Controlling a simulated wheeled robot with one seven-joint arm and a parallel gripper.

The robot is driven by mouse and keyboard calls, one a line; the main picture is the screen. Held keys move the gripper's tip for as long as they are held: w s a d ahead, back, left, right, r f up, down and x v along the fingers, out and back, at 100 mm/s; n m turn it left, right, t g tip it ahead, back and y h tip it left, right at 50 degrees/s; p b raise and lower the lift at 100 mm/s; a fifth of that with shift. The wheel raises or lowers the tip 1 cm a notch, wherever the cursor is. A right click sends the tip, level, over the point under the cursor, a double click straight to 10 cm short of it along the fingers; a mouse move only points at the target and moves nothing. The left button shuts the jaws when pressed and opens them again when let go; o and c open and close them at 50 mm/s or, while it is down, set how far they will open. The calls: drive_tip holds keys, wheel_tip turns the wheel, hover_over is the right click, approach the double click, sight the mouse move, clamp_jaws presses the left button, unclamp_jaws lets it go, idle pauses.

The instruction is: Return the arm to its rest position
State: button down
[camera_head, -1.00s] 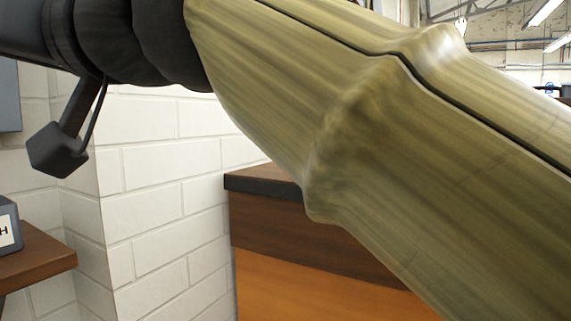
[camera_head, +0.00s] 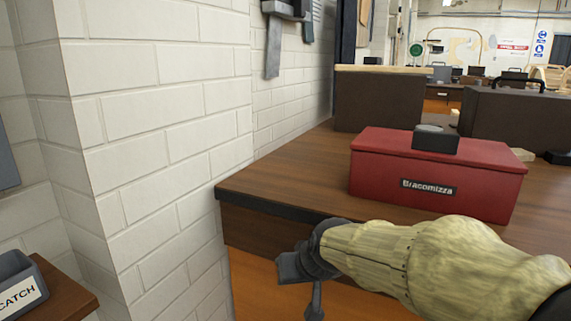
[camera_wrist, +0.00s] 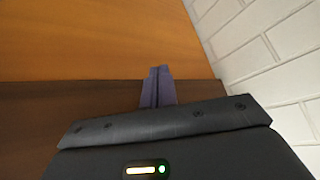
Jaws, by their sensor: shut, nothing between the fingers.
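My gripper (camera_wrist: 158,75) shows in the wrist view with its two narrow fingers together and nothing between them. In the head view my arm, in a pale yellowish sleeve, reaches in from the lower right. Its dark end is in front of the near left corner of the wooden workbench (camera_head: 270,192), seen against the bench's edge and orange front. The wrist view shows the bench's orange panel (camera_wrist: 80,40) beyond the fingers. I cannot tell how far the gripper is from the bench.
A red toolbox (camera_head: 435,178) with a small dark box (camera_head: 436,139) on its lid stands on the bench behind my arm. A white brick wall (camera_head: 150,110) is close on the left. A dark bin (camera_head: 20,285) sits on a shelf at the lower left.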

drive_tip(key=s+d+f+m+g+h+p, duration=0.1)
drive_tip(key=s+d+f+g+p, duration=0.2)
drive_tip(key=s+d, duration=0.4)
drive_tip(key=s+d+f+m+g+h+p, duration=0.1)
drive_tip(key=s+d+f+m+h+p, duration=0.1)
drive_tip(key=s+d+f+p, duration=0.3)
wheel_tip(320, 180, up, 38)
drive_tip(key=d+p, duration=0.1)
drive_tip(key=p, duration=3.4)
drive_tip(key=shift+s+p, duration=0.4)
drive_tip(key=shift+d, duration=0.1)
